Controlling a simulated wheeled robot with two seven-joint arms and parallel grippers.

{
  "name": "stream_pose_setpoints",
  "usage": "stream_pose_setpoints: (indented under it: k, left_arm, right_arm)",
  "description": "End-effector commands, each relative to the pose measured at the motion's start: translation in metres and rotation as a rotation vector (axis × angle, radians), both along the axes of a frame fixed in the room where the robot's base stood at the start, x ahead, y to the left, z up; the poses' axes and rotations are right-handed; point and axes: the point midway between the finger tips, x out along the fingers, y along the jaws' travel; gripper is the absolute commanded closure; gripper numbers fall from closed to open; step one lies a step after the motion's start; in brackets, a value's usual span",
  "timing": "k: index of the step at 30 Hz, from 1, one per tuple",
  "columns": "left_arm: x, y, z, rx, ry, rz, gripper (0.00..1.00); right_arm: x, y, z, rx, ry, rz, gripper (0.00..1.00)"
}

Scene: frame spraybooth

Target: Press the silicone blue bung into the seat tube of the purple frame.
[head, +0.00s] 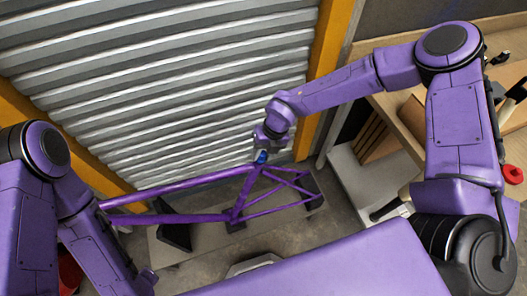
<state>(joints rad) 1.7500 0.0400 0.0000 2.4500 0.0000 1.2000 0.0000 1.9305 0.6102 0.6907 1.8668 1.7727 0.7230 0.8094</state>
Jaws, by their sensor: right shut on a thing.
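The purple frame (185,183) stands in front of me, its long tubes running left and its thin rear stays running right. Its seat tube (246,192) slopes up to a top end just under my right gripper (262,152). My right gripper is shut on the blue bung (261,157), of which only a small part shows. The bung is at or just above the tube's top; I cannot tell whether it touches or is inside. My left arm comes in from the left, but its gripper is not clearly visible.
A corrugated metal shutter (170,80) with yellow posts (332,50) stands behind the frame. A wooden bench (398,105) is at the right, with a pale grey block (355,190) below it. Dark supports (175,236) stand under the frame. A red object (68,270) shows at lower left.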

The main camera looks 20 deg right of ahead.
Motion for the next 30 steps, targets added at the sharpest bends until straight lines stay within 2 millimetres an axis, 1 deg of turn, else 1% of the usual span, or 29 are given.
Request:
stream_pose_setpoints:
  k: [15,16,18,26,28,30]
  left_arm:
    - [0.000,0.000,-0.011,0.000,0.000,0.000,0.44]
    - [0.000,0.000,-0.010,0.000,0.000,0.000,0.44]
    - [0.000,0.000,-0.009,0.000,0.000,0.000,0.44]
    - [0.000,0.000,-0.009,0.000,0.000,0.000,0.44]
    - [0.000,0.000,-0.003,0.000,0.000,0.000,0.44]
    - [0.000,0.000,0.008,0.000,0.000,0.000,0.44]
  right_arm:
    - [0.000,0.003,-0.012,-0.001,0.000,0.000,0.92]
    - [0.000,0.003,-0.011,-0.001,0.000,0.000,0.53]
    - [0.000,0.003,-0.011,-0.001,0.000,0.000,0.33]
    - [0.000,0.003,-0.010,0.000,0.000,0.000,0.33]
    - [0.000,0.002,-0.004,0.000,0.000,0.000,0.33]
    - [0.000,-0.001,0.008,0.000,0.000,-0.001,0.33]
